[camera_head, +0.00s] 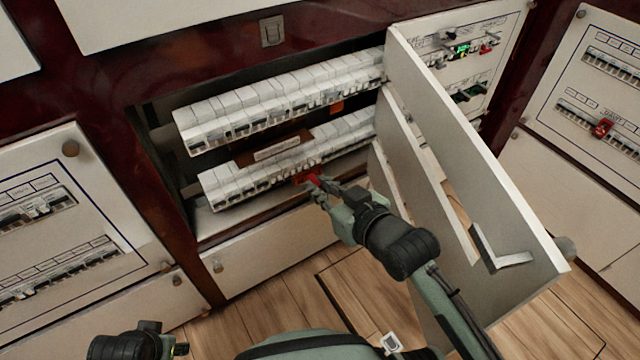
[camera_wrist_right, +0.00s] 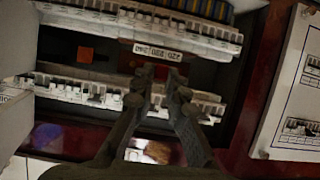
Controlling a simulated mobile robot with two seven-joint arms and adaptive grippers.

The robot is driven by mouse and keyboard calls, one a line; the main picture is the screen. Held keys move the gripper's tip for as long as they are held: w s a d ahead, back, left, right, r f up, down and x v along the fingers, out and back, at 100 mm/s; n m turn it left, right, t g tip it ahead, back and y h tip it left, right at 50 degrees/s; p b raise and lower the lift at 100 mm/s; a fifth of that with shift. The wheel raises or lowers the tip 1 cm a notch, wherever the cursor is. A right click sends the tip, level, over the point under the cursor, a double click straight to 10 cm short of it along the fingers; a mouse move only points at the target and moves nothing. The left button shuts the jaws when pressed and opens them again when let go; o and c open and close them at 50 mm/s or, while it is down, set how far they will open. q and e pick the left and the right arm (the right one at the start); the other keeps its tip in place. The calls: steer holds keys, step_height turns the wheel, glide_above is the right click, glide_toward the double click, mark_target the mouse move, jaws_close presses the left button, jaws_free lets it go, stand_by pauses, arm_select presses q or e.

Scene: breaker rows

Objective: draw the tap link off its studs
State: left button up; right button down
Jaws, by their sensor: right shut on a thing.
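A small red-orange piece (camera_head: 308,179), which looks like the tap link, shows at the lower edge of the lower breaker row in the head view. My right gripper (camera_head: 321,187) is right at it, jaws shut on it; the fingers partly cover it. In the right wrist view the fingertips (camera_wrist_right: 160,74) come close together in front of the rows, and the held piece is hard to make out. A brown board (camera_head: 244,158) with a pale voltage label sits between the rows; the label shows upside down in the wrist view (camera_wrist_right: 157,51). The studs cannot be made out.
An open cabinet door (camera_head: 475,150) with an angled bracket stands right of my right arm. The upper breaker row (camera_head: 270,100) and lower row (camera_head: 240,182) fill the recess. Closed panels flank it. A dark part of my left arm (camera_head: 125,346) shows at bottom left.

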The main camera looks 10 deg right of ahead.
steer(key=shift+p, duration=0.5)
steer(key=shift+s+d+p, duration=0.4)
steer(key=shift+s+p, duration=0.1)
steer(key=shift+s, duration=0.4)
steer(key=shift+s+d+p, duration=0.35)
steer(key=shift+s+p, duration=0.15)
steer(key=shift+s, duration=0.35)
